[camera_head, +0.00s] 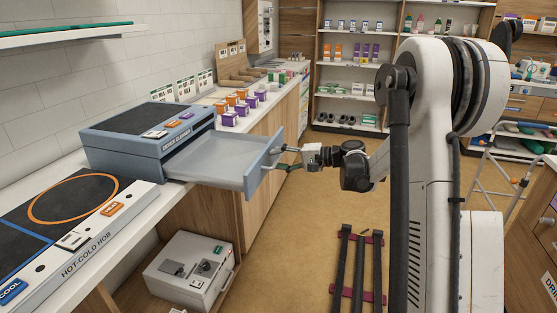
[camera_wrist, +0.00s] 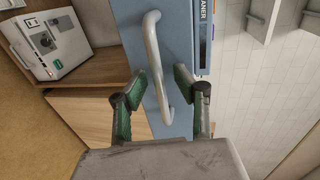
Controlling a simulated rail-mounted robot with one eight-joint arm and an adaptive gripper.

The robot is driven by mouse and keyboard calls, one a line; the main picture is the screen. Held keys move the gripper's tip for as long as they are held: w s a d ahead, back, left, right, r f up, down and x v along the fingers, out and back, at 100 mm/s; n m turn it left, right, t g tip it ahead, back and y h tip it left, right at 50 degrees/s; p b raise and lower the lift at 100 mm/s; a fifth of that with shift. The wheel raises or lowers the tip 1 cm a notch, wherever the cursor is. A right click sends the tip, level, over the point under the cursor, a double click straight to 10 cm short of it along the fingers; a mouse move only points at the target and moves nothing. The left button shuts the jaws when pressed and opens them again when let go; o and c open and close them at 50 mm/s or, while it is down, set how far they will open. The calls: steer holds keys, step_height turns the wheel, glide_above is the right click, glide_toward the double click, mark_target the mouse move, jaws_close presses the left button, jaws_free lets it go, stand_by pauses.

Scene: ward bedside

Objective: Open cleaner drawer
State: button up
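The cleaner (camera_head: 150,130) is a blue-grey box with a dark top on the counter. Its drawer (camera_head: 212,165) is pulled well out over the counter's edge, and its pale inside looks empty. The drawer front (camera_head: 264,168) faces my arm. In the wrist view the drawer's pale bar handle (camera_wrist: 155,50) runs between the fingers of my gripper (camera_wrist: 160,85). The green-padded fingers are apart, one on each side of the handle, with visible gaps. In the head view my gripper (camera_head: 290,158) is right at the drawer front; the handle is partly hidden there.
A hot-cold hob (camera_head: 95,240) lies on the counter in front of the cleaner. Orange and purple boxes (camera_head: 240,104) stand behind it. A grey-white box (camera_head: 190,270) sits on a low shelf below, also in the wrist view (camera_wrist: 55,45).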

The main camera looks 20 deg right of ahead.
steer(key=v, duration=1.2)
stand_by(0.4)
steer(key=s+a+r+n+g+h, duration=0.1)
steer(key=s+a+r+g+h, duration=0.15)
steer(key=s+a, duration=0.4)
steer(key=s+a+r+n+g+h, duration=0.1)
steer(key=s+a+h, duration=0.2)
steer(key=a, duration=0.6)
steer(key=s+a+f+n+h, duration=0.1)
steer(key=s+a+n+h, duration=0.1)
steer(key=s, duration=0.9)
steer(key=s+a+f+n+t+h+p, duration=0.1)
steer(key=s+a+n+h, duration=0.1)
steer(key=s, duration=0.9)
steer(key=n+h, duration=0.1)
steer(key=h, duration=0.1)
steer(key=shift+s+f+n+h+p, duration=0.25)
steer(key=shift+s+n+h+p, duration=0.05)
steer(key=shift+h, duration=0.05)
